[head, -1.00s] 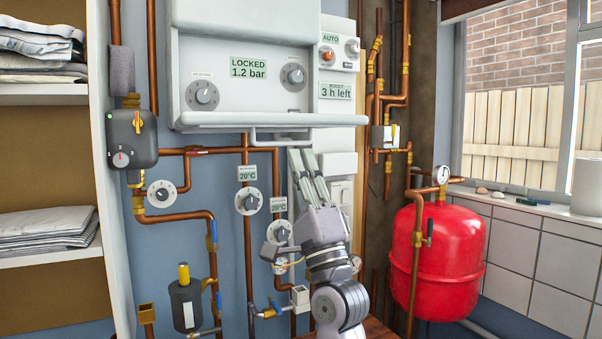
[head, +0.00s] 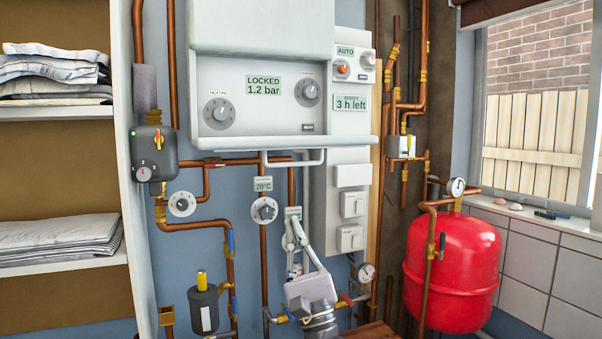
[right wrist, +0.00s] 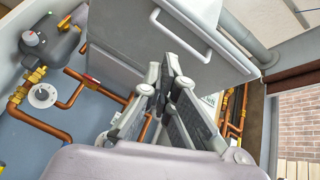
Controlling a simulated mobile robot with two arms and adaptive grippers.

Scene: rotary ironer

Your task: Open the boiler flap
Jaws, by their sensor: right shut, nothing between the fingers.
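The white boiler (head: 263,30) hangs on the wall in the head view. Its flap (head: 350,143) is folded down and juts out below the uncovered control panel (head: 262,120), which reads LOCKED 1.2 bar. The flap's bar handle (head: 300,163) hangs on its underside. The handle (right wrist: 182,38) also shows in the right wrist view, ahead of the fingers. My right gripper (head: 292,222) is below the flap, apart from the handle, with its fingers pointing up. In the wrist view its fingers (right wrist: 170,72) are together with nothing between them. My left gripper is not in view.
Copper pipes, a 20°C dial (head: 264,210) and valves are close around the gripper. A red tank (head: 452,270) stands at right. Shelves with folded cloth (head: 58,237) are at left. Small white switch boxes (head: 352,205) sit right of the gripper.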

